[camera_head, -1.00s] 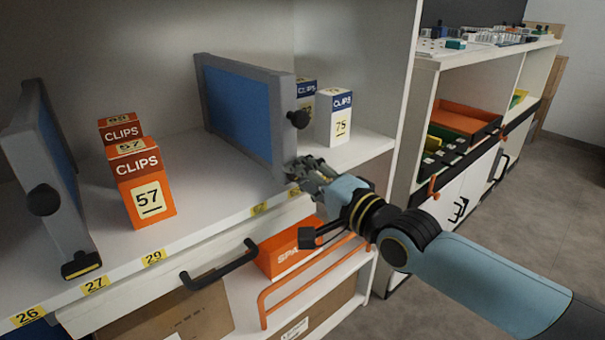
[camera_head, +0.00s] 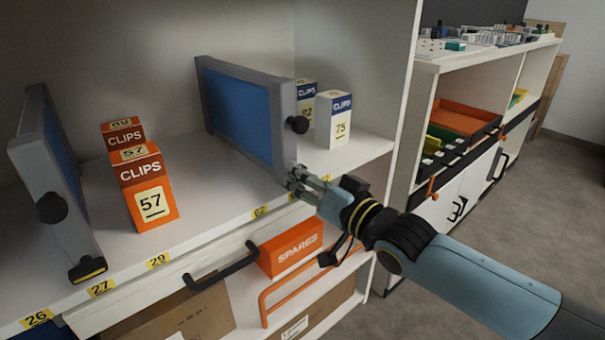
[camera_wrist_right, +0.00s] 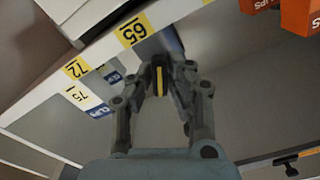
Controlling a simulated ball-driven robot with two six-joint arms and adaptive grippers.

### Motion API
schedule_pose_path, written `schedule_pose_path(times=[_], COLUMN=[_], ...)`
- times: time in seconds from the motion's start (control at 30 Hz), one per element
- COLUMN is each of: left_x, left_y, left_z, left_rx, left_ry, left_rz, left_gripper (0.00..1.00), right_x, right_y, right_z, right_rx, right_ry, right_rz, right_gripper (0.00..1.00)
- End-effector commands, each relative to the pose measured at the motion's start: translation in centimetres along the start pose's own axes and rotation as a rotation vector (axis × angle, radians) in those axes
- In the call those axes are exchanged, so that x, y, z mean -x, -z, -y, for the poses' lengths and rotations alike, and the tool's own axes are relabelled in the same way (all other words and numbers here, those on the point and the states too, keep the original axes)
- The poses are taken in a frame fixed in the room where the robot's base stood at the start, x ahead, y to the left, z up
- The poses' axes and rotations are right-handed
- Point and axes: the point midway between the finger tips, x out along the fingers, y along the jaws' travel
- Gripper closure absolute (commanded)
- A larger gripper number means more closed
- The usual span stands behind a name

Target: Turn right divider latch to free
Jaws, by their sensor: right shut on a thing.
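The right divider (camera_head: 240,110) is a blue panel in a grey frame with a black knob (camera_head: 297,124) on its front post. It stands upright on the white shelf. My right gripper (camera_head: 296,178) is at the foot of that post, closed on the right divider latch. In the right wrist view the dark latch (camera_wrist_right: 159,82) with its yellow stripe shows between the fingers (camera_wrist_right: 160,72). In the head view the fingers hide the latch, so its angle there cannot be told. My left gripper is not in view.
The left divider (camera_head: 55,160) has a similar latch (camera_head: 87,269) with a yellow stripe at its foot. Orange clips cartons (camera_head: 146,190) stand between the dividers; white clips cartons (camera_head: 334,118) stand right of the right divider. A black drawer handle (camera_head: 222,267) and an orange SPARES box (camera_head: 291,248) are below.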

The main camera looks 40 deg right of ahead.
Motion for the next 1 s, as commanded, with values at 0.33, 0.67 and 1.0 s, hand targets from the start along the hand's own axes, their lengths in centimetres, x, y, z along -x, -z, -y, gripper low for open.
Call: schedule_pose_path(times=[0.33,0.67,1.0], left_x=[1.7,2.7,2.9], left_y=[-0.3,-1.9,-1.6], left_z=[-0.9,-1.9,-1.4], left_rx=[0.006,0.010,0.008], left_ry=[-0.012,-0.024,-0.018], left_rz=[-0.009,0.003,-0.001], left_gripper=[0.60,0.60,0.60], right_x=[0.1,0.1,0.1], right_y=[0.1,-0.1,-0.2], right_z=[0.0,-0.1,-0.1], right_rx=[0.286,0.445,0.488], right_ry=[-0.003,-0.002,-0.002], right_rz=[0.004,0.005,0.005], right_gripper=[1.00,1.00,1.00])
